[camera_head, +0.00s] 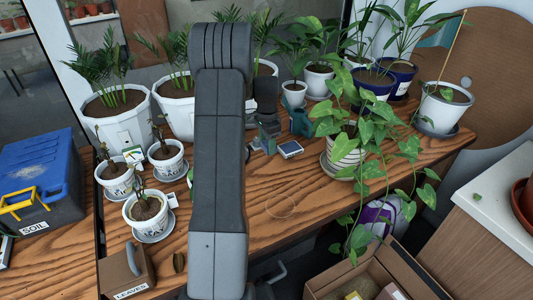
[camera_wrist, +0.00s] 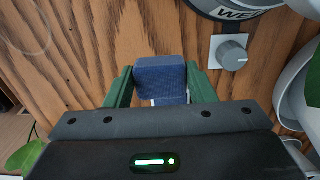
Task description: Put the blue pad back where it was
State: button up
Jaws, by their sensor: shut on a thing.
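The blue pad (camera_wrist: 160,80) is a small dark blue block with rounded edges. In the wrist view it sits between the two green fingers of my gripper (camera_wrist: 160,88), which is shut on it. A little white shows at its lower edge. In the head view my gripper (camera_head: 285,133) is over the table behind my arm, with green fingers pointing down. A small blue-grey piece with a pale rim (camera_head: 290,149) shows at the fingers and looks like the pad. I cannot tell whether the pad touches the table.
In the wrist view, a round scale (camera_wrist: 235,8) and a grey knob on a white plate (camera_wrist: 231,53) are near the pad. A trailing plant in a white pot (camera_head: 343,150) stands to the right. Small white pots (camera_head: 148,217) stand left. The wooden table (camera_head: 265,185) is clear in front.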

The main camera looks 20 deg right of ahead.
aim_at(267, 161)
jog(key=shift+f, duration=2.55)
jog(key=o, duration=1)
notch_tip(267, 161, up, 12)
jog(key=shift+r, duration=0.2)
jog(key=shift+f, duration=0.15)
notch_tip(267, 161, down, 12)
jog(key=shift+f, duration=0.15)
notch_tip(267, 161, up, 3)
jog(key=shift+f, duration=0.1)
jog(key=shift+r, duration=0.5)
